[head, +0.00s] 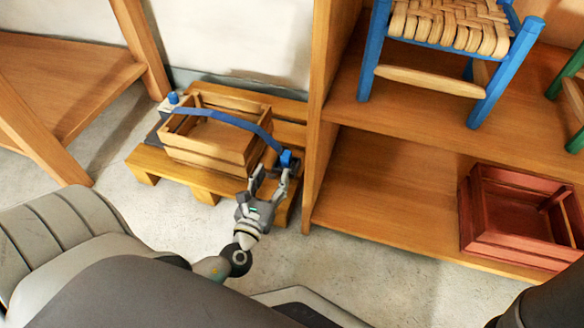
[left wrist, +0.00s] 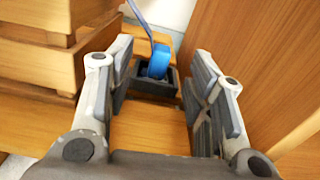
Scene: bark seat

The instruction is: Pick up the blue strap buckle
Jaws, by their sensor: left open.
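The blue strap buckle (head: 287,158) is at the right end of a blue strap (head: 228,117) that runs over a wooden crate. In the left wrist view the buckle (left wrist: 158,62) stands in a dark square holder (left wrist: 152,82), with the strap rising from its top. My left gripper (head: 271,176) is open just in front of the buckle. In the left wrist view its fingers (left wrist: 161,78) stand on either side of the line to the buckle, with nothing held between them. My right gripper is not in view.
The wooden crate (head: 186,139) stands on a pallet (head: 150,163), close left of the gripper. A wooden shelf panel (head: 316,130) rises close on the right. The shelf holds a blue woven chair (head: 490,97) and a red crate (head: 500,247). Bare floor (head: 350,263) lies in front.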

